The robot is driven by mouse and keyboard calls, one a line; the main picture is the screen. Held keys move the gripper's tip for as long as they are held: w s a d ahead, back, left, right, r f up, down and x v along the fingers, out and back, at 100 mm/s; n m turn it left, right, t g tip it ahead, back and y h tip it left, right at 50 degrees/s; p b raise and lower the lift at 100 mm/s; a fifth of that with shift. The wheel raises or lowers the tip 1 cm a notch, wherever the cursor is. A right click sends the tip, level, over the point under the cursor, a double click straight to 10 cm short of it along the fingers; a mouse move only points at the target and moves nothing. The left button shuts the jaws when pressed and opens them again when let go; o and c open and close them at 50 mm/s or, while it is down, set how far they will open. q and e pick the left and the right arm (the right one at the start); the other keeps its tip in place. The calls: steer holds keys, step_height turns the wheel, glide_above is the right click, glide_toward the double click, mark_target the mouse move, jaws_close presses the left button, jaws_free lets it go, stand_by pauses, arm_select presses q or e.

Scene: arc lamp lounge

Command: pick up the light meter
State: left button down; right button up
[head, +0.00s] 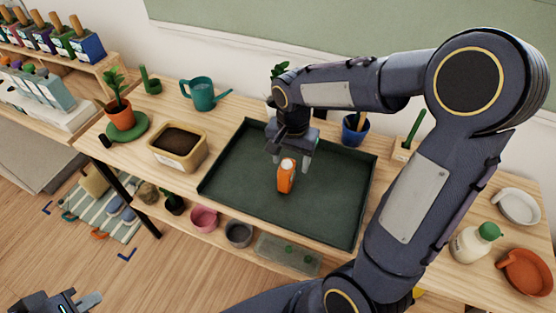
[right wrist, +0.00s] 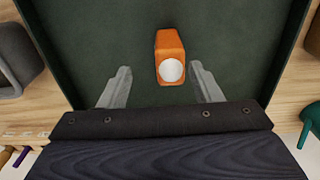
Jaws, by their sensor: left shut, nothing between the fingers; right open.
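The light meter (head: 286,176) is a small orange block with a round white end. It stands or lies in the dark green tray (head: 225,170) on the wooden bench. In the right wrist view the light meter (right wrist: 170,58) lies between and just beyond the fingertips. My right gripper (head: 291,160) is open above the tray, its fingers pointing down near the light meter. In the right wrist view the right gripper (right wrist: 160,82) has a finger on each side, neither touching it. My left gripper (head: 85,302) is shut and empty at the lower left, away from the bench.
Left of the tray are a tan soil tub (head: 178,147), a potted plant (head: 120,112) and a teal watering can (head: 203,94). A blue pot (head: 355,128) stands behind the tray. A white bottle (head: 474,242) and terracotta dish (head: 526,271) are right. The tray is otherwise clear.

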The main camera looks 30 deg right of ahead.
mark_target(287, 165)
steer(key=shift+w+f, duration=0.2)
steer(key=shift+w, duration=0.1)
step_height(287, 165, down, 3)
steer(key=shift+r, duration=0.2)
steer(key=f, duration=0.3)
steer(key=shift+w+a+f, duration=0.1)
steer(key=shift+w+f, duration=0.25)
steer(key=shift+w, duration=0.05)
steer(key=shift+f, duration=0.55)
steer(key=c, duration=1.2)
steer(key=shift+c, duration=0.2)
steer(key=shift+r, duration=0.15)
